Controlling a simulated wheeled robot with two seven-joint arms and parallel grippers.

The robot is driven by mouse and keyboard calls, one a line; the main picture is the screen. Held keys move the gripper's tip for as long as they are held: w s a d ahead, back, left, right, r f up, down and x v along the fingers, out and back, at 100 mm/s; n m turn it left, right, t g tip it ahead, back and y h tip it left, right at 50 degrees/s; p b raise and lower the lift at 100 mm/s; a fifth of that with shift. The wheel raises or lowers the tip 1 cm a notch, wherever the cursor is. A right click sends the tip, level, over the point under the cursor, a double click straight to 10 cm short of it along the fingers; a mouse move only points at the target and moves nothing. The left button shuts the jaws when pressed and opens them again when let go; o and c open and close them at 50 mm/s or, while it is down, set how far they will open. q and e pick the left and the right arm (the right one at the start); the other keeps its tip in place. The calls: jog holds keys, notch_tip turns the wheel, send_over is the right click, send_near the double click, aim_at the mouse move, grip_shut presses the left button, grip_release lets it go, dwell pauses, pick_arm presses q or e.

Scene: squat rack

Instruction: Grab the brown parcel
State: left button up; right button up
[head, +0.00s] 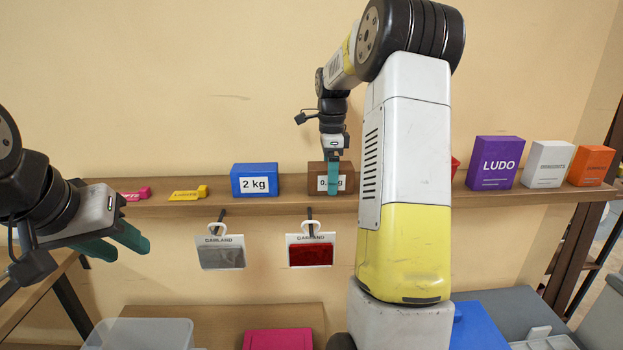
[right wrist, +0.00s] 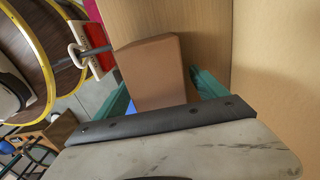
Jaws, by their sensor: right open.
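The brown parcel (head: 314,170) stands on the wall shelf with a white weight label on its front, partly covered by my right gripper. My right gripper (head: 333,183) is at the parcel, its teal fingers pointing down. In the right wrist view the parcel (right wrist: 150,72) lies between the two teal fingers, one on each side. The fingers are apart; whether either touches the parcel I cannot tell. My left gripper (head: 130,248) is at the far left, below shelf height, with its fingers apart and nothing seen between them.
On the shelf (head: 460,200) stand a blue 2 kg box (head: 254,170) left of the parcel, and purple (head: 494,150), white (head: 548,152) and orange (head: 590,155) boxes at right. Two Garland packets (head: 220,256) (head: 310,254) hang from hooks below. A clear bin (head: 140,335) stands lower left.

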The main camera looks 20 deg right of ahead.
jog(key=shift+f, duration=0.1)
jog(key=c, duration=1.8)
jog(key=shift+r, duration=0.2)
